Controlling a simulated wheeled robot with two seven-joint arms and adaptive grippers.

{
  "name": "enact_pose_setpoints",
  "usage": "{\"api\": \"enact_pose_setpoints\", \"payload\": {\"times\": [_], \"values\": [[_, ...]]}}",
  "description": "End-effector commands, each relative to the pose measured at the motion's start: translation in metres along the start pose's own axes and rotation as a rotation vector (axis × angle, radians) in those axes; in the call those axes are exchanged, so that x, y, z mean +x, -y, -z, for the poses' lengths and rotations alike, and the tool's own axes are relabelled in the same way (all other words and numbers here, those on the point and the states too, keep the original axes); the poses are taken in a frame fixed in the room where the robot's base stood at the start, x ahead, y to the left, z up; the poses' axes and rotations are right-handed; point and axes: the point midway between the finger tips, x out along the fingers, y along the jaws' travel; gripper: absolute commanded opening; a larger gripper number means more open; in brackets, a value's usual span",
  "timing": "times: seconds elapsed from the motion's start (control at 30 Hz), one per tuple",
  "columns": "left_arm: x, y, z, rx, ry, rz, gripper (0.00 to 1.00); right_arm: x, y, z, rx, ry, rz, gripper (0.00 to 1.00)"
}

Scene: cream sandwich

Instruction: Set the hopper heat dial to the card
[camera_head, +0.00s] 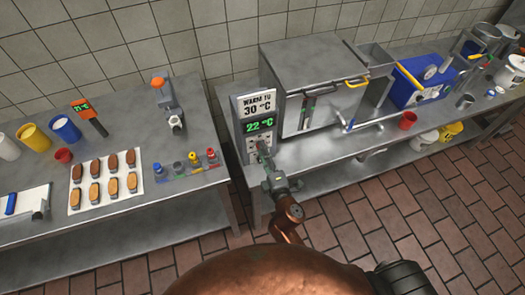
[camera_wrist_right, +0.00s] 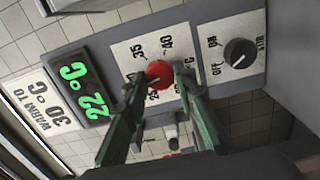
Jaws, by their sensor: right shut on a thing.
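The hopper control panel (camera_head: 237,130) stands at the left end of the right-hand bench. Its card (camera_head: 258,103) reads "WARM TO 30 °C", and it also shows in the right wrist view (camera_wrist_right: 40,107). Below the card, the green display (camera_head: 260,125) reads 22 °C. The red heat dial (camera_wrist_right: 159,73) sits on a white scale plate where 35 and 40 are readable; lower marks are partly hidden by the fingers. My right gripper (camera_wrist_right: 155,82) is shut on the red dial, one finger on each side. The dial's pointer cannot be made out. My left gripper is out of view.
A black ON/OFF knob (camera_wrist_right: 240,53) sits beside the dial on the same panel. The steel hopper box (camera_head: 315,75) stands right of the panel. A tray of biscuits (camera_head: 131,203) and several cups are on the left bench (camera_head: 190,215).

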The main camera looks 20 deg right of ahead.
Motion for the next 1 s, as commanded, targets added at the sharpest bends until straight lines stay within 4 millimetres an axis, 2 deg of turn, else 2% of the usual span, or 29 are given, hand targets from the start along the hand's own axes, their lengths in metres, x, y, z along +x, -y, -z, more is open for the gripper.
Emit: {"api": "enact_pose_setpoints", "payload": {"times": [0.3,0.9,0.93,1.0], "values": [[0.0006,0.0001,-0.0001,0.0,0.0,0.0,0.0,0.0001,-0.0003,0.0001,0.139,0.0,0.0,0.01],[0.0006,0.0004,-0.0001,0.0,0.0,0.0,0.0,0.0,0.0001,0.0,0.172,0.0,0.001,0.01],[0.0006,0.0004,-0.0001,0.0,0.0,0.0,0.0,0.0,0.0001,0.0,0.172,0.0,0.001,0.27],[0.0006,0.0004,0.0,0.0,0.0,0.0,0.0,0.0,0.0001,0.0,0.172,0.0,0.001,0.32]]}}
